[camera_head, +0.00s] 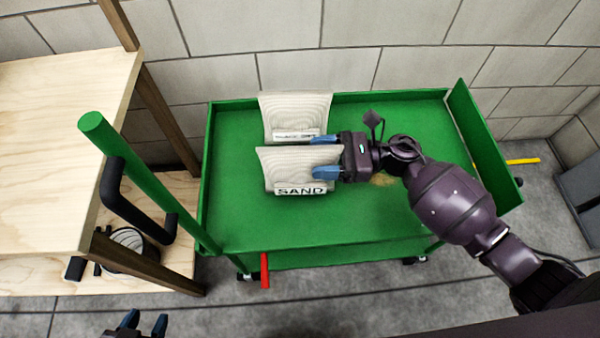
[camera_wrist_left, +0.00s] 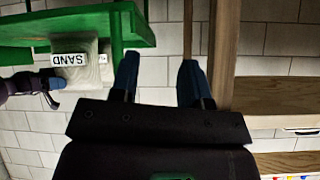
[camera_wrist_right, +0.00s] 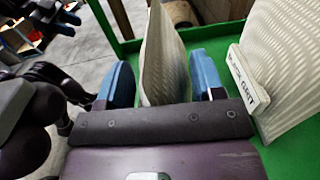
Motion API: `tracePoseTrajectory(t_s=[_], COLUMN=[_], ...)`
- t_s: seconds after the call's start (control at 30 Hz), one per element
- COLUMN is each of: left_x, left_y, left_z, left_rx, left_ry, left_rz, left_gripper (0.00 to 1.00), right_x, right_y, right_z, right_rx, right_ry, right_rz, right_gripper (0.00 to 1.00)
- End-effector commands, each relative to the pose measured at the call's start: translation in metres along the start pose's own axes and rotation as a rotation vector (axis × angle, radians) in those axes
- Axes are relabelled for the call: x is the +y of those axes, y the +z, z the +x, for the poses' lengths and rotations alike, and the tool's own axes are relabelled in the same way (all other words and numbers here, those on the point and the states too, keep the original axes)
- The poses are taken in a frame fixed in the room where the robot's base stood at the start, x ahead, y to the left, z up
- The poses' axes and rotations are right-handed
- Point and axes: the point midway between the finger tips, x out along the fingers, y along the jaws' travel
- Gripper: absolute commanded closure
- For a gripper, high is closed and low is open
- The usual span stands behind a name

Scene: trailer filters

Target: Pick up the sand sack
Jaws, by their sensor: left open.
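The sand sack (camera_head: 290,172) is pale, with a "SAND" label, and stands in the green cart (camera_head: 235,215). My right gripper (camera_head: 324,156) is at the sack's right end. In the right wrist view its two blue fingers stand apart, one on each side of the sand sack (camera_wrist_right: 163,60). A gap shows at the left finger; contact at the other is unclear. My left gripper (camera_head: 143,320) is open and empty at the bottom left, away from the cart. The left wrist view also shows the sand sack (camera_wrist_left: 75,75) far off.
A wooden shelf (camera_head: 60,120) and the cart's green handle post (camera_head: 140,175) are at left. The cart's front floor is clear.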

Motion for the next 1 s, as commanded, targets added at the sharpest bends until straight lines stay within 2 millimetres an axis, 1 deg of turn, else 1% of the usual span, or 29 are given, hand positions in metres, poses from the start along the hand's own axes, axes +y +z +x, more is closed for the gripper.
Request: tracePoseTrajectory(t_s=[0.03,0.33,0.67,0.77,0.87,1.0], left_x=[0.000,0.000,0.000,-0.001,-0.002,-0.004], left_y=[0.001,0.002,0.003,0.001,-0.003,-0.005], left_z=[0.000,-0.001,-0.002,-0.002,-0.003,-0.004], left_rx=[-0.001,-0.006,-0.008,-0.004,0.002,0.004], left_ry=[0.000,0.000,-0.001,-0.002,-0.004,-0.006], left_rz=[0.000,0.000,0.000,-0.002,-0.006,-0.018], left_gripper=[0.57,0.57,0.57,0.57,0.57,0.57], right_x=[0.000,0.000,-0.001,-0.001,-0.002,-0.002], right_y=[0.000,0.000,0.003,0.008,0.018,0.041], right_z=[0.000,0.000,0.000,0.000,0.000,0.000], right_rx=[0.000,0.001,-0.004,-0.004,-0.005,-0.006], right_ry=[0.000,-0.001,0.000,0.000,0.000,0.000], right_rz=[0.000,0.000,-0.003,-0.005,-0.010,-0.015], right_gripper=[0.53,0.99,1.00,1.00,1.00,1.00])
